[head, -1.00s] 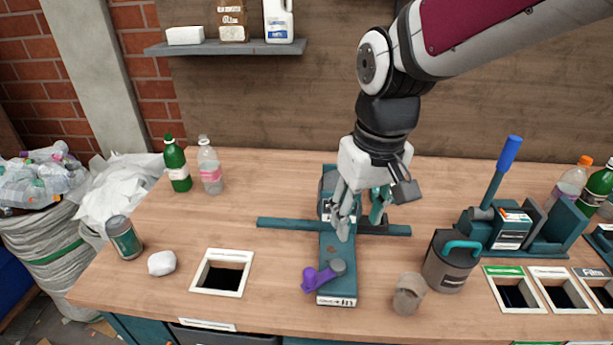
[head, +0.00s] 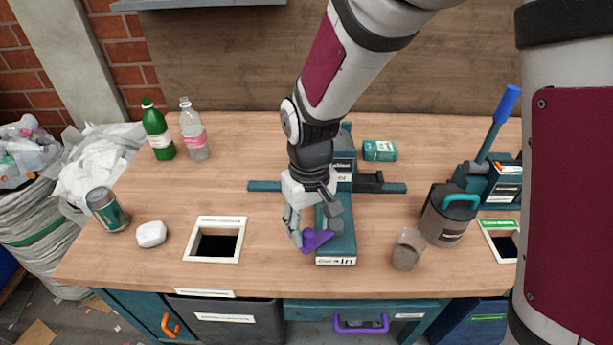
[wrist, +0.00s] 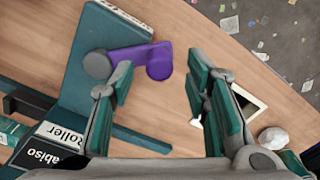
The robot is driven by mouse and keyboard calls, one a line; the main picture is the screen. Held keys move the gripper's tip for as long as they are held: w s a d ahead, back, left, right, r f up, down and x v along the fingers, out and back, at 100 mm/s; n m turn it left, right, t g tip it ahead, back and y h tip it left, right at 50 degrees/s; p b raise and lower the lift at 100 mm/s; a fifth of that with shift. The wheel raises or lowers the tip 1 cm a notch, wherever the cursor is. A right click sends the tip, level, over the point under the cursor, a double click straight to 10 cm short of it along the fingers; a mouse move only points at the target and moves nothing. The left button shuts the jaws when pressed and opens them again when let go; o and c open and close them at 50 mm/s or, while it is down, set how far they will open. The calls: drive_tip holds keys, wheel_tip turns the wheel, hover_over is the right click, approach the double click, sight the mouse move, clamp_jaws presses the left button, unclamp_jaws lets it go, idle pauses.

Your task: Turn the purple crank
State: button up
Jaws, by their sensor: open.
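The purple crank (head: 313,240) sits at the front end of a teal machine (head: 336,256) on the wooden table. Its arm runs from a grey hub to a round purple knob at the left. In the wrist view the crank (wrist: 135,56) lies ahead of the fingertips, its knob (wrist: 160,62) between the two fingers' lines. My gripper (head: 296,232) is open, pointing down beside the crank at its left; in the wrist view the gripper (wrist: 160,88) shows both teal-padded fingers apart with nothing held. Contact with the crank cannot be told.
A square white-rimmed opening (head: 214,260) and a white lump (head: 151,234) lie left of the machine. A grey cup (head: 407,250) and a dark canister (head: 448,214) stand right. Bottles stand at the back left.

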sight(308, 232)
drive_tip(key=shift+f, duration=1.85)
clamp_jaws()
